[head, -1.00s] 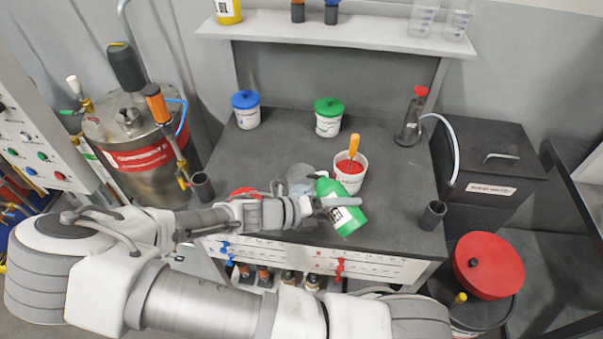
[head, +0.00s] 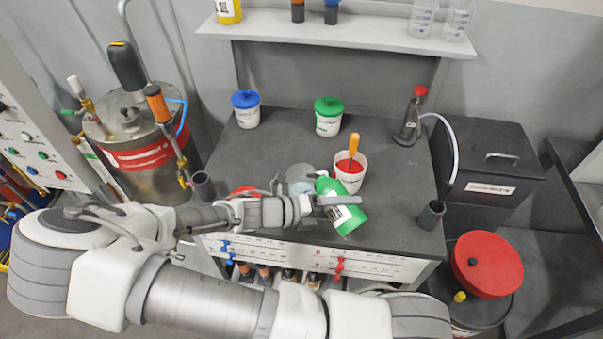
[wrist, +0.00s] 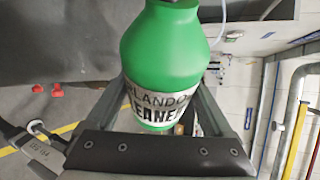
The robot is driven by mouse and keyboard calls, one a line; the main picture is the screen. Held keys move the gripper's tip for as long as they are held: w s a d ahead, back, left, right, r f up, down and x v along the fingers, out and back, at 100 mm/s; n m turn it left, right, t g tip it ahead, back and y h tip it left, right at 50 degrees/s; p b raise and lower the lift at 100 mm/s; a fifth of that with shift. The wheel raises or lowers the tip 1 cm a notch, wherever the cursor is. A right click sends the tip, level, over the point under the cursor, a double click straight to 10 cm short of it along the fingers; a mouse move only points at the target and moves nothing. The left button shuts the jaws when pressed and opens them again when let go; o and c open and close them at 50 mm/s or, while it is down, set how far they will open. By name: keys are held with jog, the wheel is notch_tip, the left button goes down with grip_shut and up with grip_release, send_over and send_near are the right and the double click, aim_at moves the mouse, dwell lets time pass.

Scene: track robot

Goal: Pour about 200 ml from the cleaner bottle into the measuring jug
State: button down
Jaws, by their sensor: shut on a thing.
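The green cleaner bottle (head: 350,218) is held over the front of the bench, tilted, with its neck end up and left and its base down and right. My gripper (head: 343,200) is shut around its body. In the wrist view the bottle (wrist: 165,50) sits between the fingers, its cleaner label facing the camera and its neck cut off by the top edge. A clear, pale bluish vessel (head: 303,187), seemingly the measuring jug, stands beside the bottle's neck end, partly hidden by my gripper. I cannot tell its liquid level or whether liquid is flowing.
A white tub with red contents and an orange-handled tool (head: 350,172) stands close behind the bottle. A red item (head: 243,190) lies left of the jug, partly hidden by my arm. Blue-lidded (head: 246,110) and green-lidded (head: 328,117) tubs stand farther back.

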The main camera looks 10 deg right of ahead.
notch_tip(320, 180, down, 3)
jog(key=m+b, duration=0.1)
jog(key=b, duration=0.3)
jog(key=shift+s+t+y, duration=0.1)
jog(key=shift+t+y, duration=0.2)
jog(key=shift+t, duration=0.1)
jog(key=shift+m+p, duration=0.4)
jog(key=shift+p, duration=0.25)
jog(key=f+m+t, duration=0.1)
jog(key=f+m+t+y+b, duration=0.1)
jog(key=f, duration=0.1)
jog(key=f+m+t+b, duration=0.1)
jog(key=f, duration=0.1)
jog(key=shift+w+a+y, duration=0.1)
jog(key=shift+w+y, duration=0.2)
jog(key=shift+w, duration=0.05)
jog(key=shift+s+f+m, duration=0.1)
jog(key=shift+f+m, duration=0.1)
jog(key=shift+m, duration=0.2)
jog(key=shift+m+t, duration=0.5)
jog(key=shift+t, duration=0.1)
jog(key=shift+f+m+t+y+b, duration=0.35)
jog(key=shift+m+t+b, duration=0.4)
jog(key=shift+b, duration=0.3)
jog(key=shift+f+m+t+b, duration=0.1)
jog(key=shift+m+t+b, duration=0.15)
jog(key=shift+m+b, duration=0.2)
